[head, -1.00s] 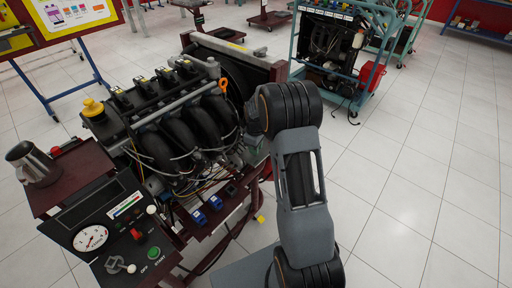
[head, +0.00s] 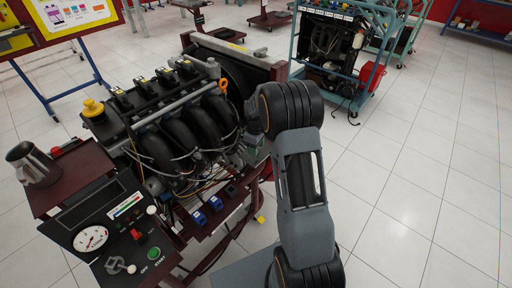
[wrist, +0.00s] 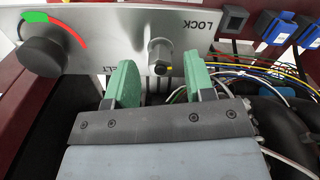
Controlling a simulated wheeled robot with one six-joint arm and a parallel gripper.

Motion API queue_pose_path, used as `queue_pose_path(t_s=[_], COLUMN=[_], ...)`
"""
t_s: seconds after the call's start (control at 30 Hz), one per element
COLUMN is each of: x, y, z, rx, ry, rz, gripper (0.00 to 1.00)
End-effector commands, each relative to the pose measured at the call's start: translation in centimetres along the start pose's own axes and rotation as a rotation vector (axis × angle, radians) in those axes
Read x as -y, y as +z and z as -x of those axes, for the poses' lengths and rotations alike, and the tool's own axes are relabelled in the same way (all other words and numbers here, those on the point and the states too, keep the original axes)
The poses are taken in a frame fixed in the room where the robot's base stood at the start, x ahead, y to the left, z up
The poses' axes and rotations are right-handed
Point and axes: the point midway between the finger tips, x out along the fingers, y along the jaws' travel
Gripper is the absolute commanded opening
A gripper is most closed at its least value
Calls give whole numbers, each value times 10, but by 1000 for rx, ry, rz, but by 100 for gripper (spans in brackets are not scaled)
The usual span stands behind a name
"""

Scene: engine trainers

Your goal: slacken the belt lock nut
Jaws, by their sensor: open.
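In the wrist view a silver panel (wrist: 120,40) carries the upside-down word LOCK and a partly hidden label ending in "LT". A grey metal nut or knob (wrist: 160,58) stands out from the panel near LOCK, with a small yellow mark by its base. My gripper (wrist: 151,78) is open, with green-padded fingers on either side of the line to this nut. The nut appears just beyond the fingertips, and no contact shows. In the head view my arm reaches to the engine's right side; the gripper's fingers and the nut are hidden there.
A black knob (wrist: 45,52) with a green and red arc is left on the panel. Blue connectors (wrist: 277,28) and coloured wires lie right. The engine (head: 170,120) stands beside a gauge console (head: 92,238). Clear floor (head: 410,190) lies right of my arm.

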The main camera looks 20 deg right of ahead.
Motion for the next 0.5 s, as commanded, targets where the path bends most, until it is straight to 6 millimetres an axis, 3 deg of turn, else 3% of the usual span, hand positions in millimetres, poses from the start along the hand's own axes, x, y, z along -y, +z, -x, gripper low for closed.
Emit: queue_pose_path(t_s=[0.5], x=[-1], y=[-1], z=[99], rx=[-4], ry=[4], rz=[0], gripper=[49])
